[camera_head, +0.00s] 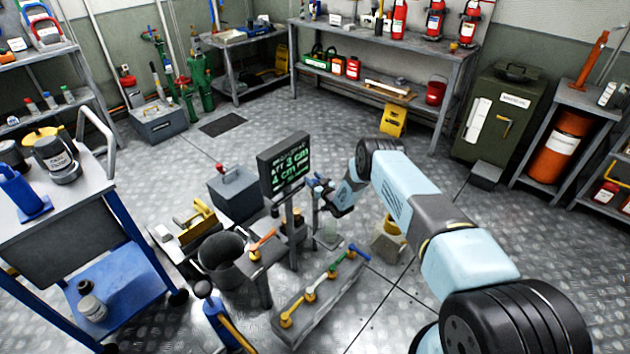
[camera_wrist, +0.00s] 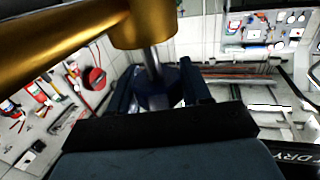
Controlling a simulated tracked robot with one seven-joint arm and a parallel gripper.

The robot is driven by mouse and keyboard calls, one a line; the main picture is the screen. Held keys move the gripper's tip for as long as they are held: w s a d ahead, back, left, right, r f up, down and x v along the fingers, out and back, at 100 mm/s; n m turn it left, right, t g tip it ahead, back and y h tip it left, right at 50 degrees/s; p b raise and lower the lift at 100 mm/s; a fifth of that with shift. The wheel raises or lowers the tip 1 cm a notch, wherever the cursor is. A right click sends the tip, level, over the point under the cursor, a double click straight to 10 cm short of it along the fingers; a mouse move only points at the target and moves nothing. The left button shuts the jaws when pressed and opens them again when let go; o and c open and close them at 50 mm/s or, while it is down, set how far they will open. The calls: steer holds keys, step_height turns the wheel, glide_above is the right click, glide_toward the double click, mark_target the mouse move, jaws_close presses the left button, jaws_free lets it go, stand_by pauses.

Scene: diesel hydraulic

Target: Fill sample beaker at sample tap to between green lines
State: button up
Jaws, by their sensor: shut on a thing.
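In the head view my gripper (camera_head: 326,192) is at the end of my arm, just right of a dark display panel (camera_head: 284,162). In the wrist view my gripper (camera_wrist: 160,92) has its two dark fingers around a dark blue knob (camera_wrist: 155,80). The knob sits on a metal stem under a brass pipe fitting (camera_wrist: 145,28), which looks like the sample tap. A faint, clear shape (camera_head: 328,234), possibly the sample beaker, stands below my gripper in the head view. Its green lines and liquid level cannot be made out.
A low rack (camera_head: 322,300) with several coloured levers stands in front of the display. A black bucket (camera_head: 222,252) and a grey box (camera_head: 237,192) are to its left. A blue-framed cart (camera_head: 130,285) is far left. Open floor lies at the right.

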steer(key=o, duration=1)
steer(key=shift+c, duration=0.2)
steer(key=v, duration=1.3)
steer(key=shift+s+d, duration=0.25)
steer(key=shift+f, duration=0.1)
